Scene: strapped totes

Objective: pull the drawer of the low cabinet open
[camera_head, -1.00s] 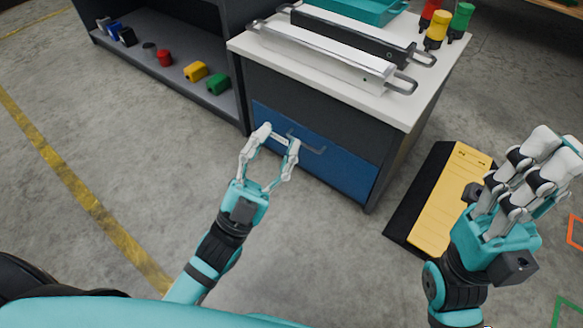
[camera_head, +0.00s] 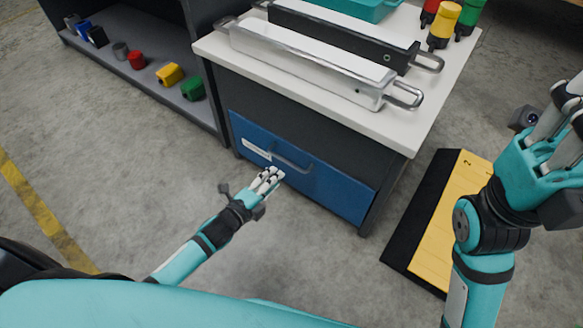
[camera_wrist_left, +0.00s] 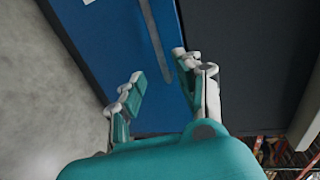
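The low cabinet (camera_head: 330,135) has a blue drawer front (camera_head: 340,194) that looks flush with its body. A grey bar handle (camera_head: 292,164) sits on it, beside a white label (camera_head: 257,149). My left gripper (camera_head: 272,176) is just in front of the handle's left part. In the left wrist view its two fingers (camera_wrist_left: 158,68) stand apart with nothing held, and the end of the handle (camera_wrist_left: 155,38) shows between the fingertips; contact cannot be told. My right gripper (camera_head: 567,112) is raised at the right edge, its fingertips partly cut off.
A shelf (camera_head: 120,75) with small coloured parts stands at the left. A yellow-black ramp (camera_head: 445,225) lies right of the cabinet. The floor in front is clear.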

